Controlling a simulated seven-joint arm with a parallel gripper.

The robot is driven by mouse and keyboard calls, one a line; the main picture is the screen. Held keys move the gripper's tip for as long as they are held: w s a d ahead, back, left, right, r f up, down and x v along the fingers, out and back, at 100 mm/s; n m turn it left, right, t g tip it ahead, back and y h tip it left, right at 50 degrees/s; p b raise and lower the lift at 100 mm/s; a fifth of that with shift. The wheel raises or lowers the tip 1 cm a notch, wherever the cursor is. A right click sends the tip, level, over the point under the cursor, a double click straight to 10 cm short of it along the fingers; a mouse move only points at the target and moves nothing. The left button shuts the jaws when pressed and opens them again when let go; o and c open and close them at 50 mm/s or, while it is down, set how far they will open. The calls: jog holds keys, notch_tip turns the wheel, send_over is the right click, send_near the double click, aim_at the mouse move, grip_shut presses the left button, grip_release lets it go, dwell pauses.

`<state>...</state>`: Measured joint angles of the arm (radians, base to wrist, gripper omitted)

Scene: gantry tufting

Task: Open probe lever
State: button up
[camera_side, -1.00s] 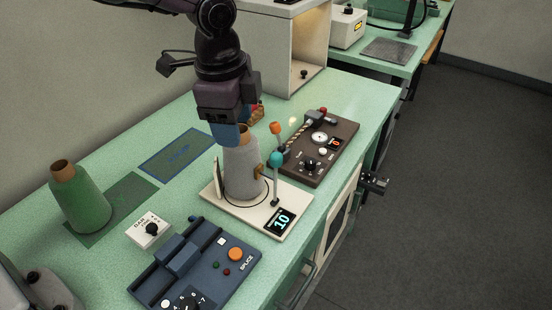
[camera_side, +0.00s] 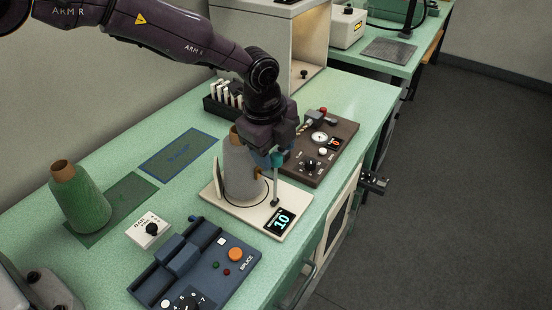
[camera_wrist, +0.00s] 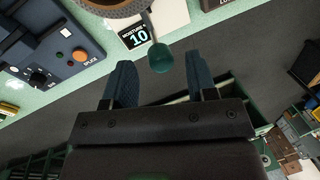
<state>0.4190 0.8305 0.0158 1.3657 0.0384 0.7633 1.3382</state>
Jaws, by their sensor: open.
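The probe lever is a thin metal stem with a teal knob (camera_wrist: 160,57), on a cream moisture meter (camera_side: 219,204) whose display (camera_side: 280,221) reads 10. In the side view the stem (camera_side: 276,187) stands roughly upright and my gripper (camera_side: 268,157) is at its top, hiding part of the knob. In the wrist view my gripper (camera_wrist: 160,78) is open, with a blue finger on each side. The knob lies just beyond the fingertips, in line with the gap between them. I see no contact. A grey yarn cone (camera_side: 241,173) stands on the meter, close beside the gripper.
A brown panel (camera_side: 338,155) with a gauge lies behind the meter, partly hidden by my gripper. A blue splicer (camera_side: 232,270) and a white dial box (camera_side: 148,230) lie in front. A green cone (camera_side: 80,205) stands at left. The blue-edged mat (camera_side: 180,153) is empty.

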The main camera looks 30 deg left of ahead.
aim_at(276, 155)
jog(key=shift+w+f, duration=0.2)
jog(key=shift+f, duration=0.65)
jog(key=shift+w+f, duration=0.15)
jog(key=shift+f, duration=0.7)
grip_shut()
jog(key=shift+d, duration=0.1)
